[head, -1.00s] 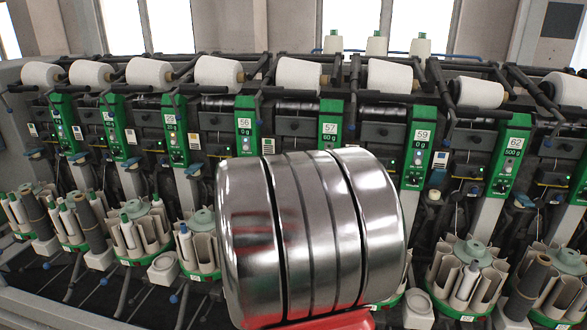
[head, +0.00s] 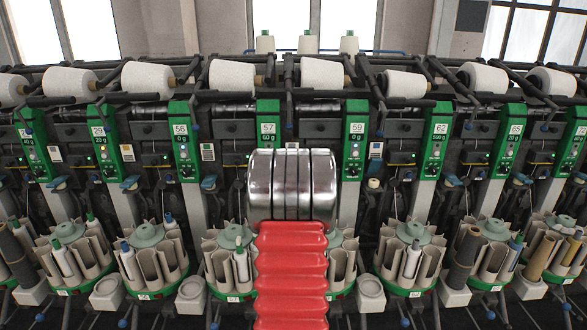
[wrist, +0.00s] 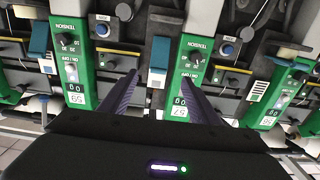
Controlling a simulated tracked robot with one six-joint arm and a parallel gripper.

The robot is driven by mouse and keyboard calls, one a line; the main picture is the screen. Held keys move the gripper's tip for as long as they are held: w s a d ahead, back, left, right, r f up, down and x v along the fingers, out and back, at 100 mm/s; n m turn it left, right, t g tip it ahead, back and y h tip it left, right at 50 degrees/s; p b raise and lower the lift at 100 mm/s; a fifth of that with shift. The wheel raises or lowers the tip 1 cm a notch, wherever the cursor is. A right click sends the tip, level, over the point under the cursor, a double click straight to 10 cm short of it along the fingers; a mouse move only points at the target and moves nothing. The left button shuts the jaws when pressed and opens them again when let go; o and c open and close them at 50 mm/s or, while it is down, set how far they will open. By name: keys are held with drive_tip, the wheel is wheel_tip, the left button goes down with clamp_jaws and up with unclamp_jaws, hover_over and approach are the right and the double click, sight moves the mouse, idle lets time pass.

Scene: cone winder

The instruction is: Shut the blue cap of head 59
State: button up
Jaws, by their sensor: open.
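Head 59 (head: 355,140) is a green panel just right of my arm in the head view; it shows upside down at the left of the wrist view (wrist: 75,90). Its blue cap (head: 375,167) appears raised, with a pale round part exposed below it. The cap shows as a blue flap at the upper left of the wrist view (wrist: 40,40). My gripper (wrist: 160,77) is open and empty. Its dark fingers point between heads 59 and 57, to the right of the cap in the wrist view. My arm hides the gripper in the head view.
Head 57 (head: 268,138) and head 62 (head: 436,140) flank head 59. Head 62's blue cap (head: 453,180) lies lower. Bobbin magazines (head: 408,255) stand below, and yarn cones (head: 405,84) sit above on dark arms.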

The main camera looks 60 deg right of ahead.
drive_tip(key=shift+x, duration=6.9)
drive_tip(key=shift+c, duration=0.2)
drive_tip(key=shift+w+a, duration=0.1)
drive_tip(key=shift+w, duration=0.05)
clamp_jaws()
